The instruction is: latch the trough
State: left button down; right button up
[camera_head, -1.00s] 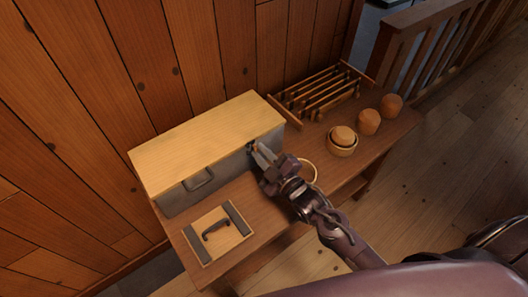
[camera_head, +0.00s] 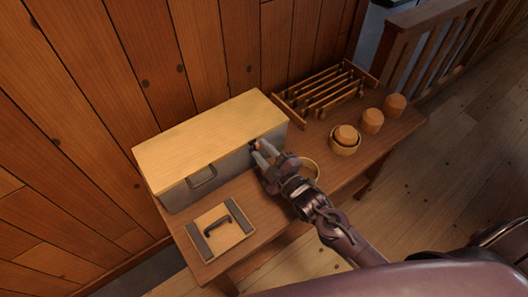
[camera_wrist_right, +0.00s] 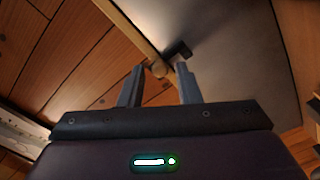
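The trough (camera_head: 222,177) is a long grey box with a pale wooden lid (camera_head: 210,138), which lies shut on top. A grey handle (camera_head: 203,177) is on its front. Near the right end of the front is a small wooden knob, seen in the right wrist view (camera_wrist_right: 158,70), beside a dark catch (camera_wrist_right: 178,50). My right gripper (camera_head: 263,153) is at that end, its two fingers apart. In the right wrist view, the knob shows between the fingertips; I cannot tell whether they touch it. My left gripper is not in view.
A board with a dark handle (camera_head: 217,226) lies in front of the trough. A wooden rack (camera_head: 322,92) stands at the back right. Several round wooden pieces (camera_head: 372,121) and a pale ring (camera_head: 312,166) are on the bench (camera_head: 385,146). A wall is behind.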

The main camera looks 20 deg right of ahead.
jog(key=shift+o, duration=0.4)
jog(key=shift+s+d+f, duration=0.1)
jog(key=shift+s+d, duration=0.05)
jog(key=shift+s, duration=0.2)
jog(key=b+v, duration=0.1)
jog(key=v, duration=0.6)
